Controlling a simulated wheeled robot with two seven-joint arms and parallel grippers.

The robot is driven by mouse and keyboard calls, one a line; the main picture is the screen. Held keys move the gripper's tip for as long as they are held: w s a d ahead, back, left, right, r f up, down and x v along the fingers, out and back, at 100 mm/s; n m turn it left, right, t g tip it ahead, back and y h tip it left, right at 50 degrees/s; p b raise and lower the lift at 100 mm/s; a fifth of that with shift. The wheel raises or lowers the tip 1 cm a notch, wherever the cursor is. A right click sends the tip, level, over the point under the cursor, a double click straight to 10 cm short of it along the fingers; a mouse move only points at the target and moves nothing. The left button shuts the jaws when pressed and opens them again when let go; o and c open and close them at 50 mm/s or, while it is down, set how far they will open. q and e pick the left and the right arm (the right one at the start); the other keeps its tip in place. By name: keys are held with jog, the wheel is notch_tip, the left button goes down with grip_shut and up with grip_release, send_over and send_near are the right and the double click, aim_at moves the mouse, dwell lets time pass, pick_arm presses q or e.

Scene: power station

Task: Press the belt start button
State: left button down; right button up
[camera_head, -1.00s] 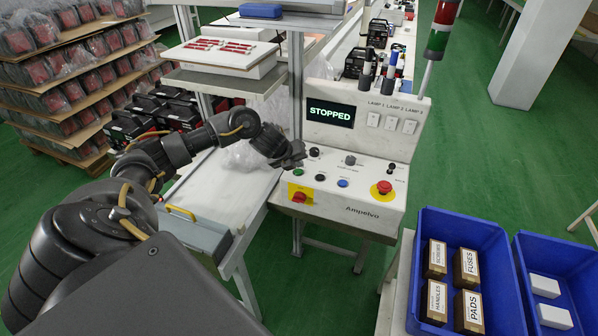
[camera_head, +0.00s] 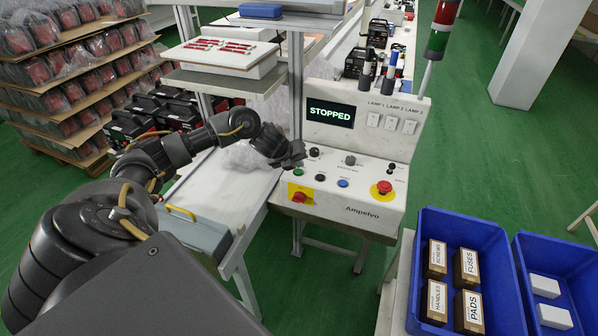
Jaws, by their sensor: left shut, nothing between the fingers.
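The white control panel (camera_head: 352,205) stands in the middle of the head view. Its display (camera_head: 330,112) reads STOPPED. A green button (camera_head: 298,172) sits at the panel's left, with a black button (camera_head: 320,177) and a blue button (camera_head: 343,183) to its right. A red emergency stop (camera_head: 384,188) is at the right, and a red switch on a yellow plate (camera_head: 300,195) is on the front. My left gripper (camera_head: 298,160) is shut and empty, with its tip just above the green button; I cannot tell whether they touch. My right gripper is out of view.
Blue bins (camera_head: 508,262) with labelled boxes stand at the lower right. A white bench (camera_head: 228,185) with a grey drawer lies left of the panel. A post (camera_head: 296,85) rises behind my gripper. Pallets of packed units stand at the left.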

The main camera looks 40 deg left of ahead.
aim_at(297, 172)
pick_arm(q)
jog(key=shift+f, duration=0.2)
jog(key=shift+f+b, duration=0.25)
jog(key=shift+b, duration=0.1)
jog(key=shift+s+f+b, duration=0.1)
jog(key=shift+f+b, duration=0.2)
jog(key=shift+f, duration=0.1)
dwell(0.6)
dwell(0.4)
jog(key=shift+r+p, duration=0.8)
jog(key=shift+r, duration=0.05)
notch_tip(297, 172, up, 5)
jog(key=p, duration=0.4)
jog(key=shift+p, duration=0.3)
dwell(0.3)
